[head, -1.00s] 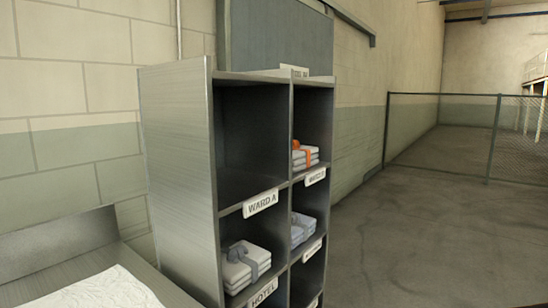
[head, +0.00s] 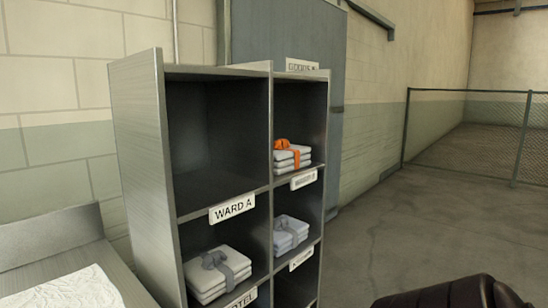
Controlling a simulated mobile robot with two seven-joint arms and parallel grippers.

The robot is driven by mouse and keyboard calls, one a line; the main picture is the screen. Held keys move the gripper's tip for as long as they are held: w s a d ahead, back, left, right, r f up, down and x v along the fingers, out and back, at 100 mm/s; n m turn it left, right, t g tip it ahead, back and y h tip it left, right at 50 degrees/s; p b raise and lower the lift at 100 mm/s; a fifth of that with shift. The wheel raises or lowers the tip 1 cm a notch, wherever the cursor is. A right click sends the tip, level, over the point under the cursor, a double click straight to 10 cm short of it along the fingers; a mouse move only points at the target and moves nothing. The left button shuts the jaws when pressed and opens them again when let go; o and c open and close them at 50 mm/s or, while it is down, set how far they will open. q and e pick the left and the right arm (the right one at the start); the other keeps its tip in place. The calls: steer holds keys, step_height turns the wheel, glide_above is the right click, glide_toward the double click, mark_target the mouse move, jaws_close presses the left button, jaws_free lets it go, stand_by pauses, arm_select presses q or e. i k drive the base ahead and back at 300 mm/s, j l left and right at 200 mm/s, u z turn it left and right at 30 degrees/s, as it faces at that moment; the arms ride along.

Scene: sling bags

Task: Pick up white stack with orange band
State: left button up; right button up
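The white stack with the orange band (head: 291,155) lies in the upper right compartment of the metal shelf (head: 138,170). It looks like folded white cloth, with an orange knot on top and an orange strip down its front. It sits low in the compartment, just above a small label that I cannot read. Nothing covers its front. Neither of my grippers shows. A dark rounded part at the bottom right looks like my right arm, with no fingers visible.
A white stack with a grey band (head: 217,273) lies in the lower left compartment, and a bluish-white stack (head: 290,232) in the lower right. The upper left compartment, above the WARD A label (head: 232,208), is empty. A metal bench (head: 50,243) stands left. Floor is clear right of the shelf.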

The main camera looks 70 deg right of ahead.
mark_target(288, 158)
steer(key=k+l+u, duration=0.15)
steer(key=l, duration=0.2)
steer(key=k+l+u, duration=0.15)
steer(key=k+l, duration=0.35)
steer(key=l, duration=0.2)
steer(key=k+l+u, duration=0.1)
steer(key=k+l, duration=0.25)
steer(key=l, duration=0.2)
steer(key=k+l, duration=0.4)
steer(key=l+u, duration=0.05)
steer(key=l, duration=0.1)
